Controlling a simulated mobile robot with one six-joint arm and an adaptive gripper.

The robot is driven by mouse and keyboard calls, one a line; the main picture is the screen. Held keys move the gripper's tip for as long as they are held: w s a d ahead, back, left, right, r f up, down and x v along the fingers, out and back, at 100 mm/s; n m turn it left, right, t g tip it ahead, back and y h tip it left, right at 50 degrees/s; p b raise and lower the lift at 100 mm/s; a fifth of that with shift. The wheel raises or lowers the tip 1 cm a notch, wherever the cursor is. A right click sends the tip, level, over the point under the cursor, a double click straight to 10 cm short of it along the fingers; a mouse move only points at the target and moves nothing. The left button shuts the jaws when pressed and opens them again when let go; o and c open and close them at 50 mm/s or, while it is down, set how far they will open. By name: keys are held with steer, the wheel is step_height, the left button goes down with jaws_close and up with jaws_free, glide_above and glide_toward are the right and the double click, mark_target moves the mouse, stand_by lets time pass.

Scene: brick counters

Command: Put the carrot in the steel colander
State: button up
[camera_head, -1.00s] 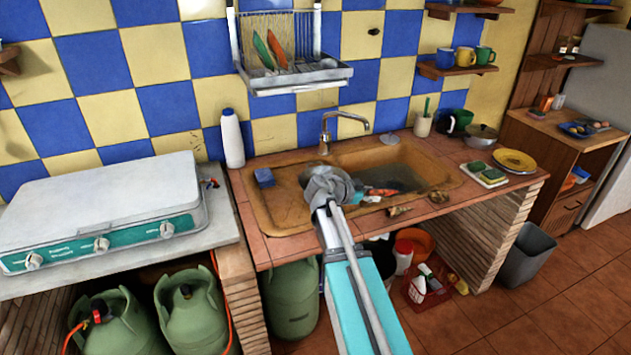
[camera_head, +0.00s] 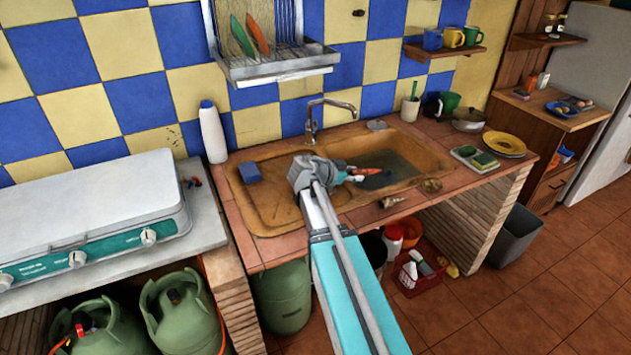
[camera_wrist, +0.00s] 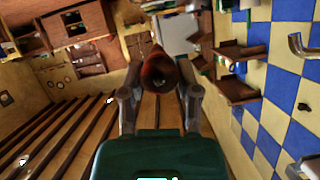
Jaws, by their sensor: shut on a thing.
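The orange carrot (camera_head: 367,171) is held out over the sink, pointing right in the head view. My gripper (camera_head: 350,175) is shut on it. In the wrist view the carrot (camera_wrist: 158,68) shows end-on, dark orange-red, between the two fingers of my gripper (camera_wrist: 160,90). I cannot make out the steel colander in either current view; my wrist hides part of the sink behind it.
The brown sink (camera_head: 265,212) has a tap (camera_head: 312,118) at its back and a blue sponge (camera_head: 249,172) at left. A lidded pot (camera_head: 468,120), sponges and a yellow plate (camera_head: 505,143) stand to the right. A dish rack (camera_head: 280,68) hangs above.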

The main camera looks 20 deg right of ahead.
steer(key=shift+w+a, duration=0.1)
steer(key=shift+a, duration=0.1)
steer(key=w+a+r+p, duration=0.3)
steer(key=w+a, duration=0.1)
steer(key=w, duration=0.2)
steer(key=w+a+r+p, duration=0.3)
steer(key=w, duration=0.4)
steer(key=shift+a+r, duration=0.2)
steer(key=shift+a, duration=0.15)
steer(key=shift+w+f, duration=0.1)
steer(key=shift+f, duration=0.1)
steer(key=shift+f+b, duration=2.85)
steer(key=o, duration=1.1)
